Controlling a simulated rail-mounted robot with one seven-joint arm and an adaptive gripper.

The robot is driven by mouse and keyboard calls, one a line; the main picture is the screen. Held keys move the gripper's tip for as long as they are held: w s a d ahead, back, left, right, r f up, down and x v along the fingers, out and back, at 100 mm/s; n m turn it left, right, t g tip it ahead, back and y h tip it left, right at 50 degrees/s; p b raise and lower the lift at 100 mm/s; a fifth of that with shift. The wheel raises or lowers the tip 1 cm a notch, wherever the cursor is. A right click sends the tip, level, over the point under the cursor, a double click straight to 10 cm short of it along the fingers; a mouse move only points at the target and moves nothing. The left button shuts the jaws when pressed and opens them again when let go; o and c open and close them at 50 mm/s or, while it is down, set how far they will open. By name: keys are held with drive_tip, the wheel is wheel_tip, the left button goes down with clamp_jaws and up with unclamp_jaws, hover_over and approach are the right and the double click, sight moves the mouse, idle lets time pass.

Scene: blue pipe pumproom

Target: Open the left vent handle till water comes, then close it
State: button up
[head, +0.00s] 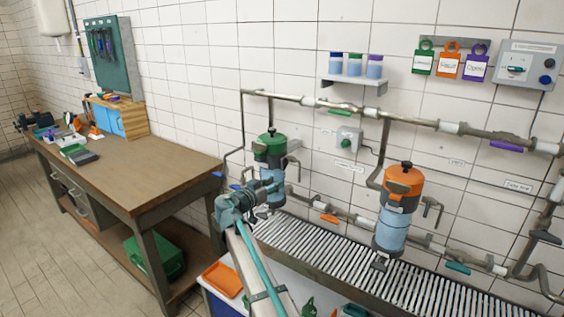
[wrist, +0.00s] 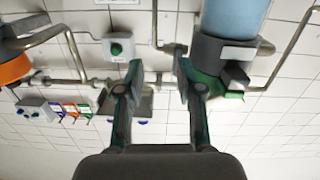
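The left vessel (head: 270,147) has a green lid with a dark knob and a clear bluish body; it hangs on the wall pipes. In the upside-down wrist view its clear body (wrist: 236,18), grey collar and green lid are at the upper right, beside the right finger. My gripper (wrist: 158,68) is open and empty, with a wide gap between its fingers. In the head view my arm's end (head: 250,197) is in front of the vessel's lower part and partly hides it. I cannot clearly make out the left vent handle. Whether a finger touches the vessel cannot be told.
A similar orange-lidded vessel (head: 399,207) hangs to the right. A slatted metal drain (head: 330,262) runs below. A wall box with a green button (head: 348,139) sits between the vessels. A wooden workbench (head: 130,178) stands left. Pipes cross the tiled wall.

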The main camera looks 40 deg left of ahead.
sight(282, 162)
wheel_tip(282, 162, up, 4)
drive_tip(key=s+a, duration=0.1)
drive_tip(key=a, duration=0.2)
drive_tip(key=shift+t+y, duration=0.3)
drive_tip(key=shift+t, duration=0.1)
drive_tip(key=shift+w+a+p, duration=0.15)
drive_tip(key=shift+w+p, duration=0.95)
drive_tip(key=shift+w, duration=1.5)
drive_tip(key=shift+w+a+p, duration=0.15)
drive_tip(key=shift+w+p, duration=0.95)
drive_tip(key=shift+w, duration=1.5)
clamp_jaws()
